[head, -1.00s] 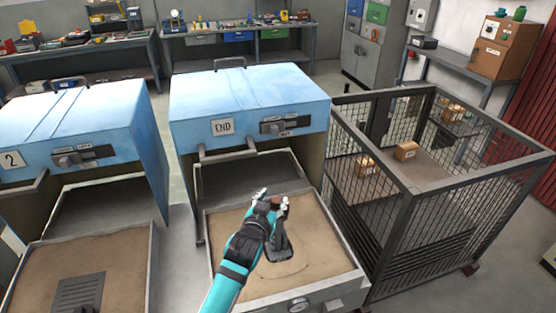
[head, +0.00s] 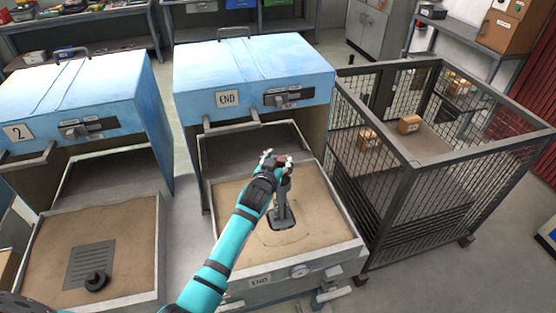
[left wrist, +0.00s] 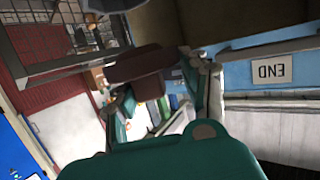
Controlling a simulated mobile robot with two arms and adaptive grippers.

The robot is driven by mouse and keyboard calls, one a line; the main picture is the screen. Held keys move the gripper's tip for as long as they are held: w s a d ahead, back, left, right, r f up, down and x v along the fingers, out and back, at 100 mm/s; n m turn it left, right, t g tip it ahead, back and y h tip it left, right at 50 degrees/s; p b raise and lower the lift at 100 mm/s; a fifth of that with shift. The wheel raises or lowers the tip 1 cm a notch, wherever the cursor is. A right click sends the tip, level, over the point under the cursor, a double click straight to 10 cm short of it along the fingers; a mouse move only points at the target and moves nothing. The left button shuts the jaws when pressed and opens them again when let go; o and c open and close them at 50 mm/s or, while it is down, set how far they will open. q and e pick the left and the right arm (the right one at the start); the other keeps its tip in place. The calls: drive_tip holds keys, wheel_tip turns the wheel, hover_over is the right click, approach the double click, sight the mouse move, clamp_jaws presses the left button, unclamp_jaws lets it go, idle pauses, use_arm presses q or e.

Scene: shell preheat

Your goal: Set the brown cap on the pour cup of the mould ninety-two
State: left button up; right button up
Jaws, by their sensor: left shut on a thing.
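My left gripper (head: 276,158) is shut on the brown cap (head: 282,161), above the sand bed of the drawer marked END. The cap also shows in the left wrist view (left wrist: 138,66), as a wide brown top with a narrower plug, between the fingers. A dark grey mould (head: 284,213) stands in that sand, with a flat base and an upright stem. The gripper and cap cover the stem's upper end, so I cannot see the pour cup or tell the gap below the cap. I read no number on the mould. My right gripper is out of view.
The blue END oven hood (head: 250,75) rises behind the sand bed (head: 235,225), with a handle bar (head: 231,127) jutting forward. A second oven (head: 75,110), marked 2, is at left; its sand holds a grille plate (head: 90,262). A mesh cage (head: 405,170) stands close at right.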

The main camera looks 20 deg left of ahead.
use_arm(q)
drive_tip(key=shift+f+b, duration=0.6)
drive_tip(key=shift+f, duration=0.3)
drive_tip(key=shift+f+b, duration=0.5)
drive_tip(key=shift+f, duration=0.15)
drive_tip(key=shift+f+b, duration=0.4)
drive_tip(key=shift+f, duration=0.15)
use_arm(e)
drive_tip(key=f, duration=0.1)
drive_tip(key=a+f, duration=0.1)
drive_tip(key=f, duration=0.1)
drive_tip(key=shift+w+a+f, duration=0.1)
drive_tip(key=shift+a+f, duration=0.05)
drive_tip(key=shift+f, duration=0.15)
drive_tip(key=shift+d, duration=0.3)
use_arm(q)
drive_tip(key=shift+s, duration=0.1)
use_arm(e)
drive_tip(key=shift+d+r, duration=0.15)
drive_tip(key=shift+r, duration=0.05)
use_arm(q)
drive_tip(key=o, duration=1.2)
